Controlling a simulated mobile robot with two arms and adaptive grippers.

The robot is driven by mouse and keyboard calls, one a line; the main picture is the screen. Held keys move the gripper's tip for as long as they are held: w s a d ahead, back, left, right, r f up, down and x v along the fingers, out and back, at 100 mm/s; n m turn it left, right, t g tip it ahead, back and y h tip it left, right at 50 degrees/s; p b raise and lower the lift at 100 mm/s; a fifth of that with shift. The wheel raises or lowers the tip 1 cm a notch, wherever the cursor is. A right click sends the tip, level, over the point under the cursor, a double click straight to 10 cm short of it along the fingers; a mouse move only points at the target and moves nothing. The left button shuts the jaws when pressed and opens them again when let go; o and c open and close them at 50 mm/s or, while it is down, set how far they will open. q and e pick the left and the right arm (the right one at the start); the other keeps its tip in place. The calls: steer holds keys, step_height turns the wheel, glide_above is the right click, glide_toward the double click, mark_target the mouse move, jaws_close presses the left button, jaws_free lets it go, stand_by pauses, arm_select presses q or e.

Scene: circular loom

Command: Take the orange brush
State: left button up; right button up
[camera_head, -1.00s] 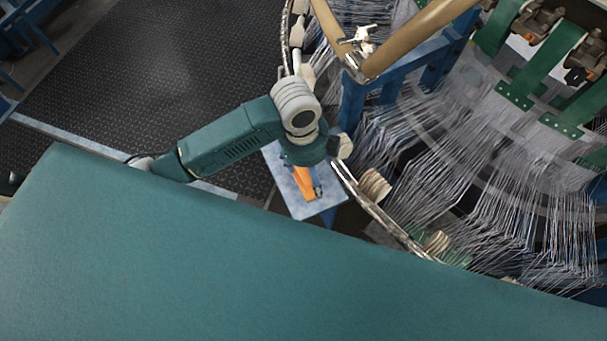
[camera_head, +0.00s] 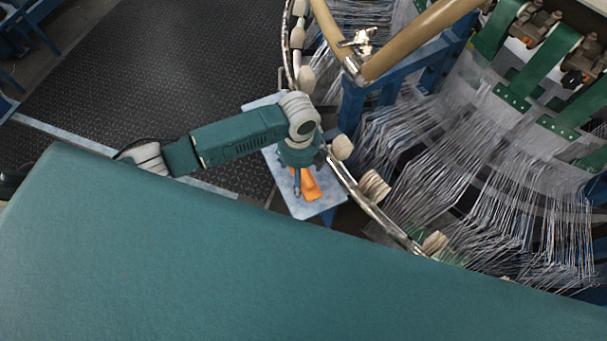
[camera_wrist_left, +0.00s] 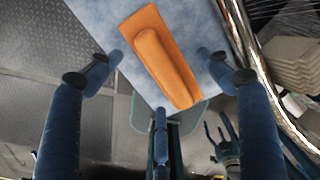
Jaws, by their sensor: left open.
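The orange brush (camera_head: 310,186) lies on a small pale blue-grey platform (camera_head: 322,207) beside the loom's curved metal rim. My left gripper (camera_head: 298,187) hangs over the platform, pointing down, and partly covers the brush in the head view. In the left wrist view the brush (camera_wrist_left: 168,62) lies diagonally on the platform (camera_wrist_left: 213,28), with a raised orange back on a flat orange base. The spread blue fingers of my left gripper (camera_wrist_left: 160,72) stand around the brush with nothing held. Whether any finger touches it, I cannot tell.
The loom's metal rim (camera_head: 381,216) curves close along the platform's right side, with cream rollers (camera_head: 374,185) and fine threads beyond. A large green surface (camera_head: 200,260) fills the foreground. Dark textured floor (camera_head: 160,70) lies open at upper left.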

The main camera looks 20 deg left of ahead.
arm_select(q)
steer(key=shift+f, duration=0.9)
steer(key=shift+c, duration=0.5)
steer(key=shift+w, duration=0.1)
steer(key=c, duration=1.3)
